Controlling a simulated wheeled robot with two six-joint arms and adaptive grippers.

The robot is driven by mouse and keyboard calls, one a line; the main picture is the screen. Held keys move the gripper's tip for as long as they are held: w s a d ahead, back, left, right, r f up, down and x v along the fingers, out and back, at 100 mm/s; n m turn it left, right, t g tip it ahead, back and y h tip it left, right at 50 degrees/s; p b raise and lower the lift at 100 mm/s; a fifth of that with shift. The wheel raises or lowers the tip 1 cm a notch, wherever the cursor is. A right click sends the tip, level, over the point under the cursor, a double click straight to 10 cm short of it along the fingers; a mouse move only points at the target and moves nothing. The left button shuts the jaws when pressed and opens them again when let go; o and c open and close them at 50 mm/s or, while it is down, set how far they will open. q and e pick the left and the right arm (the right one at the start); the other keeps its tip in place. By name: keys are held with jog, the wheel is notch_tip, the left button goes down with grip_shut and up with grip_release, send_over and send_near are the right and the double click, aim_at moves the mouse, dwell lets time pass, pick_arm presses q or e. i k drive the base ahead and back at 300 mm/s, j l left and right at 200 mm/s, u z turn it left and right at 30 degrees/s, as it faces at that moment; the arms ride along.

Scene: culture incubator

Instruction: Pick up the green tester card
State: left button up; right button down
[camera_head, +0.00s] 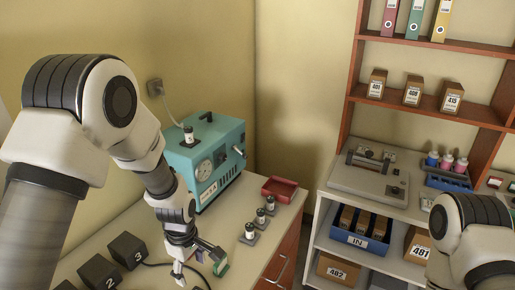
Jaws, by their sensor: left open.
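A small green card with a pale face (221,267) is at the front of the table, just right of my left gripper. I take it to be the green tester card; it is small and partly covered by the gripper. My left gripper (196,264) points down over the table, with its fingers spread and nothing seen between them. Its right finger is close to the card; I cannot tell if they touch. My right arm shows at the lower right, but its gripper is out of view.
A teal incubator (211,168) with a gauge stands behind the gripper. Black numbered blocks (128,250) stand to the left, with a black cable. Small vials on grey bases (249,235) and a red tray (279,189) are to the right. A shelf (394,143) stands beyond.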

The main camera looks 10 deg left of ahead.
aim_at(220, 266)
jog(key=k+l, duration=0.65)
jog(key=k, duration=0.25)
